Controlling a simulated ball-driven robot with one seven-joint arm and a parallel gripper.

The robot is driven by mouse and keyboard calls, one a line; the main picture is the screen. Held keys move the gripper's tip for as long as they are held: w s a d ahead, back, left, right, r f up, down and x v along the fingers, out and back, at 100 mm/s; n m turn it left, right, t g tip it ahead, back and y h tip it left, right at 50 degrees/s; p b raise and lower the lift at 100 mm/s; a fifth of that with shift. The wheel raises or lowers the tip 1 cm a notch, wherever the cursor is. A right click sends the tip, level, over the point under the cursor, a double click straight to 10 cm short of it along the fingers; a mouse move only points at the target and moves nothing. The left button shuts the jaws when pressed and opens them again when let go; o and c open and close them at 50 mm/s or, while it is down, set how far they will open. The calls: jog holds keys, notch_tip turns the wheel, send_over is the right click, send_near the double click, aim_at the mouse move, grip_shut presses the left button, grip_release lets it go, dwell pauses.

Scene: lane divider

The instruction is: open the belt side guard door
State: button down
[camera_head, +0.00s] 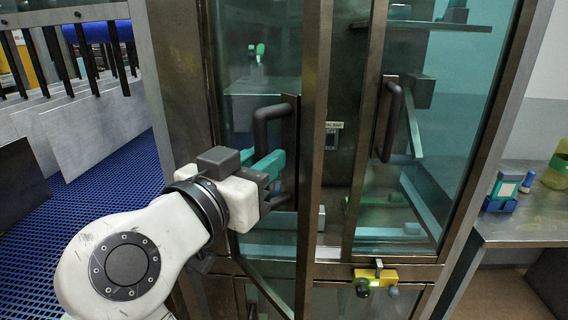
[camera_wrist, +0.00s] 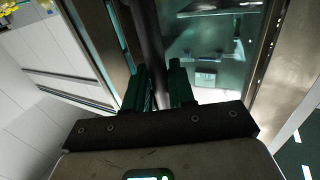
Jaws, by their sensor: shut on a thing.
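The belt side guard door (camera_head: 315,90) is the left glass door of a metal-framed cabinet, beside the blue belt. Its lower edge slants toward me, so it stands ajar, with its free right edge swung outward. Its dark bar handle (camera_head: 259,130) shows above my gripper (camera_head: 275,172), which also shows in the wrist view (camera_wrist: 158,85). The green fingers are shut on the handle, with the dark bar (camera_wrist: 150,45) running between them. The lower part of the handle is partly hidden by my gripper.
The right glass door (camera_head: 455,130) looks closed, with its own dark handle (camera_head: 388,118). A yellow block with a green light (camera_head: 376,276) sits below it. A blue belt (camera_head: 95,190) with grey dividers lies left. A metal side table (camera_head: 525,228) stands right.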

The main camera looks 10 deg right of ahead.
jog(key=shift+s+a, duration=0.1)
jog(key=shift+a, duration=0.55)
jog(key=c, duration=1.1)
grip_release()
jog(key=shift+a, duration=0.1)
jog(key=b+v, duration=0.1)
jog(key=v, duration=0.9)
jog(key=shift+s+a+b, duration=0.15)
jog(key=shift+s+b, duration=0.15)
jog(key=shift+b, duration=0.05)
